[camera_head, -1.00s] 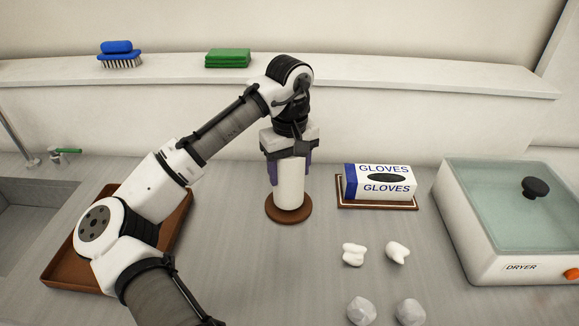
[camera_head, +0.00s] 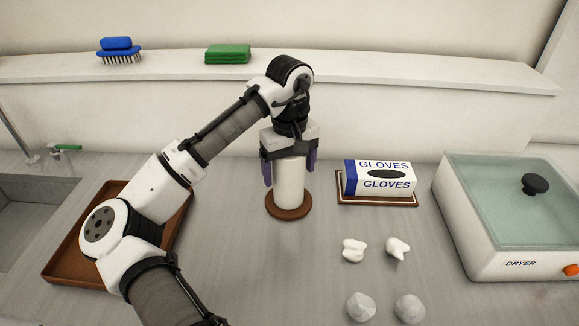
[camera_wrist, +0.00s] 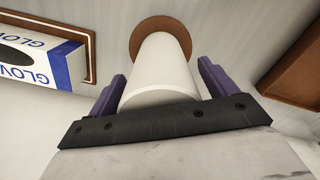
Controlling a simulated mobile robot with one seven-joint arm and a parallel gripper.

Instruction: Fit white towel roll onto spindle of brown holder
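The white towel roll (camera_head: 289,190) stands upright on the round brown base of the holder (camera_head: 289,213). The spindle is hidden, with the roll over the middle of the base. My gripper (camera_head: 289,177) points down over the roll from above. Its purple fingers are spread on either side of the roll, with a small gap at each side. In the wrist view the roll (camera_wrist: 160,75) lies between the fingers, and the brown base (camera_wrist: 160,25) shows beyond its lower end.
A gloves box (camera_head: 378,179) sits on a brown-edged tray to the right. Several crumpled white pieces (camera_head: 353,250) lie in front of it. A dryer (camera_head: 520,220) stands far right. A brown tray (camera_head: 62,268) lies left, beside the sink. A brush and green pads are on the shelf.

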